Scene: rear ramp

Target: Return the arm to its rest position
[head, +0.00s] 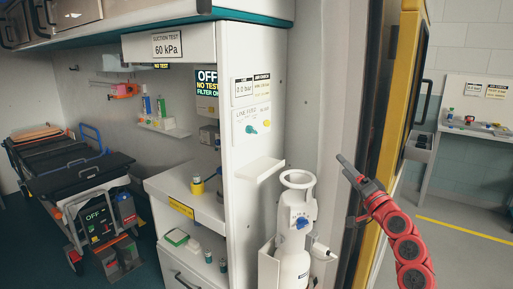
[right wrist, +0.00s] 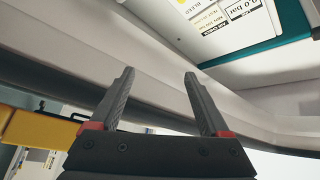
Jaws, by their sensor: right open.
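My right arm is red and comes up from the bottom right of the head view. Its dark gripper (head: 346,185) is raised in front of the door frame, to the right of the white gas cylinder and apart from it in the picture. In the right wrist view the two dark fingers (right wrist: 158,85) stand well apart with nothing between them. They point up toward a pale wall and ceiling edge. My left gripper is not in view.
A white cylinder (head: 293,255) with a blue knob stands beside a white cabinet (head: 258,60). A yellow door (head: 404,70) edge is close behind my right arm. A stretcher (head: 75,170) is at the far left. Open grey floor (head: 460,255) lies at the right.

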